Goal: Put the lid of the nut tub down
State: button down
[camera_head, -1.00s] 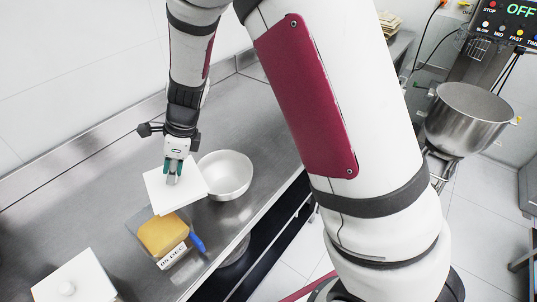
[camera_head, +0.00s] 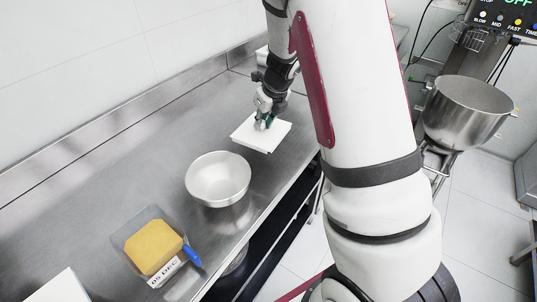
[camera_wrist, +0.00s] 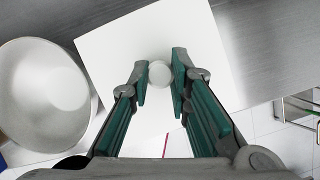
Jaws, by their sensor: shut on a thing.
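The lid (camera_head: 250,134) is a flat white square plate with a round knob (camera_wrist: 160,74). My gripper (camera_head: 263,122) is shut on the lid's knob; in the wrist view the green-padded fingers (camera_wrist: 160,78) stand either side of it. The lid looks roughly level over the counter, right of the steel bowl (camera_head: 218,178); I cannot tell whether it touches the counter. An open clear tub (camera_head: 127,235) with a tan block-like filling and a "05 DEC" label stands at the lower left. I cannot tell whether this is the nut tub.
The bowl also shows at left in the wrist view (camera_wrist: 42,95). A blue-handled item (camera_head: 192,256) lies by the open tub. Another white lid (camera_head: 60,288) is at the bottom left. The steel counter (camera_head: 130,165) is bare toward the wall. A mixer bowl (camera_head: 468,110) stands at right.

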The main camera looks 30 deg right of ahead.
jog(key=d+m, duration=0.1)
jog(key=d, duration=0.1)
jog(key=shift+d+f, duration=0.1)
jog(key=shift+d, duration=0.2)
jog(key=shift+d+f, duration=0.25)
jog(key=shift+f, duration=0.05)
notch_tip(320, 180, down, 9)
jog(key=shift+f, duration=0.2)
jog(key=shift+f, duration=0.15)
jog(key=c, duration=1.5)
grip_release()
